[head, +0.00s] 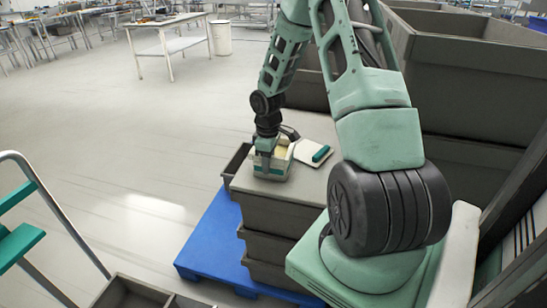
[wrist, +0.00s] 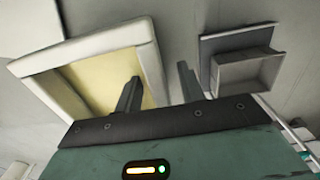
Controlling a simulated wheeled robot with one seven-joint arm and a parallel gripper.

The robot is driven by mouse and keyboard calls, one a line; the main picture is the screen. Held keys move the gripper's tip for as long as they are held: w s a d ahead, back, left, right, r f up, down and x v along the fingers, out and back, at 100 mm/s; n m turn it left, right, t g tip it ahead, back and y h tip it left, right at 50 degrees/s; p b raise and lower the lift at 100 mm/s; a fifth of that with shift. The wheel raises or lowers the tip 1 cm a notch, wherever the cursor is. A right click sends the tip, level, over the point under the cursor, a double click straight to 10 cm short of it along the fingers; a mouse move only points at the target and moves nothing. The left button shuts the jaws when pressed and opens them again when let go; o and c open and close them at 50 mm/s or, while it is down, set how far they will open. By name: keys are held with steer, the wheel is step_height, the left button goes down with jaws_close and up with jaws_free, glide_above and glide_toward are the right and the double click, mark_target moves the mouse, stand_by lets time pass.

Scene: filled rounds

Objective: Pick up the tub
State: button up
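The tub (head: 272,171) is a small, pale, squarish container with green on its side. It stands on top of a stack of grey crates (head: 275,212). In the wrist view the tub (wrist: 88,57) shows a thick white rim and a yellowish inside, tilted in the picture. My gripper (wrist: 158,74) is open, its two dark fingers apart. One finger overlaps the tub's inside in the picture and the other is to the right of the rim, so the right wall lies between them. I cannot tell whether they touch it. In the head view my gripper (head: 268,146) is at the tub.
A white piece with a green block (head: 321,154) lies to the right of the tub. The crates stand on a blue pallet (head: 208,244). Large grey bins (head: 470,85) rise behind on the right. A grey box-like part (wrist: 242,76) shows right of my fingers.

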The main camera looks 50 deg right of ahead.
jaws_close()
steer(key=shift+r, duration=0.1)
step_height(320, 180, up, 10)
stand_by(0.6)
